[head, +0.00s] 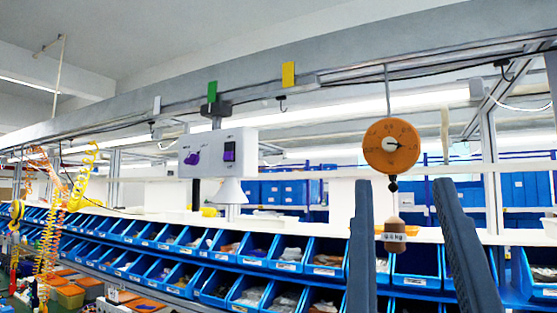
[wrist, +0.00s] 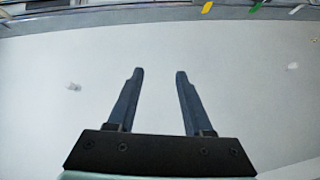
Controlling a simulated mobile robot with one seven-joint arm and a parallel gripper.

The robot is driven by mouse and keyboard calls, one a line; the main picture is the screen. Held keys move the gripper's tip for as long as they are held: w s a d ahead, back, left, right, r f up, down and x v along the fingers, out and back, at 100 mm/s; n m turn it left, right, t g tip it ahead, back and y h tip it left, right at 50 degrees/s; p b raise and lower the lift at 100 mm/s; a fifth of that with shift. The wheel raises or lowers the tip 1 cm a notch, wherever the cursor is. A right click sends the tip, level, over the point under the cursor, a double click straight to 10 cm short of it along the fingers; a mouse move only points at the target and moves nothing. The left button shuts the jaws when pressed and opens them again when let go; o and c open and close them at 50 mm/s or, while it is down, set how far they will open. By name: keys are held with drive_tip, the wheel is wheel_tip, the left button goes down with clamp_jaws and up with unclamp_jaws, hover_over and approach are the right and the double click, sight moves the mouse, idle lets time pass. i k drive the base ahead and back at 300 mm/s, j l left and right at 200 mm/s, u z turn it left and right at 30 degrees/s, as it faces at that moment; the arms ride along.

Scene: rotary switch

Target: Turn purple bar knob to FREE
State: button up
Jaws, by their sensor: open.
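The purple bar knob (head: 193,158) is on the left half of a light grey control panel (head: 213,168) in the head view. In the wrist view my gripper (wrist: 160,72) is open and empty. The knob and panel do not show in the wrist view.
A purple rocker switch (head: 229,151) is on the panel's right side. An orange dial gauge (head: 391,146) hangs from the overhead rail, with a brown weight (head: 394,228) below it, seen between my fingers. Rows of blue bins (head: 257,249) run below. A white cone (head: 229,191) is under the panel.

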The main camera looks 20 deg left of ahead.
sight(193, 158)
drive_tip(key=u, duration=0.85)
